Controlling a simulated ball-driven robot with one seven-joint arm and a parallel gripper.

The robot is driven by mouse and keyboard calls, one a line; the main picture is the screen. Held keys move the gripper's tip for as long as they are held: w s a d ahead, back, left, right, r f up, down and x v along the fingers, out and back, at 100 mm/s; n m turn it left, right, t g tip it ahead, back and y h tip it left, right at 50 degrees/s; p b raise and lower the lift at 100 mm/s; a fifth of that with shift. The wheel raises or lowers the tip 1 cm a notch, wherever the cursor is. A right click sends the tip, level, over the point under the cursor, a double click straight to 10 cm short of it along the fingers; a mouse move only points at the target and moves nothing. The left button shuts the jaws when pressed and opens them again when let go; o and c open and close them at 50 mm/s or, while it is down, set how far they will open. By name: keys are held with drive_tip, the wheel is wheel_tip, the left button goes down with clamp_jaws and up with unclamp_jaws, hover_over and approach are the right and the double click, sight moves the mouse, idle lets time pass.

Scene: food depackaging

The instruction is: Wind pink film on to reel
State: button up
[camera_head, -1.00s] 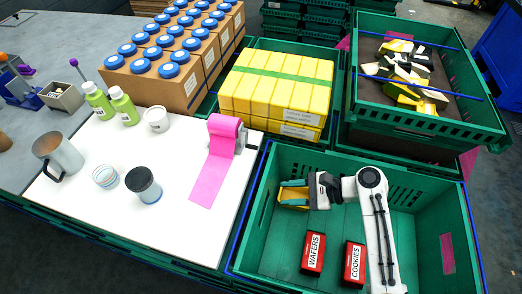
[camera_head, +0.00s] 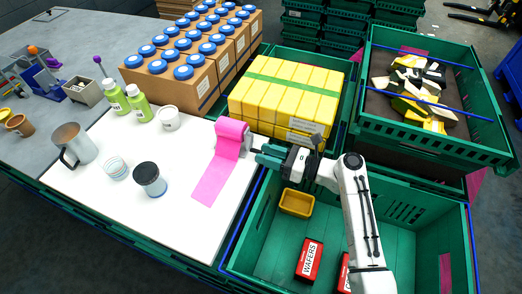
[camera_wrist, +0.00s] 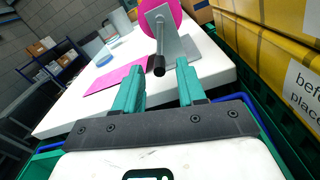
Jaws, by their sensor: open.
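The pink film (camera_head: 211,182) hangs from its reel (camera_head: 231,132) and lies as a loose strip across the white board. In the wrist view the reel (camera_wrist: 158,14) stands on a grey bracket (camera_wrist: 176,50), with a black crank handle (camera_wrist: 159,66) pointing towards me. The film strip (camera_wrist: 112,80) lies to its left. My gripper (camera_head: 262,155) is at the right side of the reel. In the wrist view its two green fingers (camera_wrist: 158,80) are apart, with the handle's end between and just beyond their tips. Nothing is held.
Yellow boxes (camera_head: 285,90) stand close behind the reel. A green crate (camera_head: 262,232) lies under my arm with a yellow tray (camera_head: 296,203), a red wafers box (camera_head: 309,260) and another red box. A dark-lidded jar (camera_head: 150,179) and other containers stand left of the film.

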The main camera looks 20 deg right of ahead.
drive_tip(key=shift+x, duration=1.1)
drive_tip(key=shift+c, duration=0.5)
clamp_jaws()
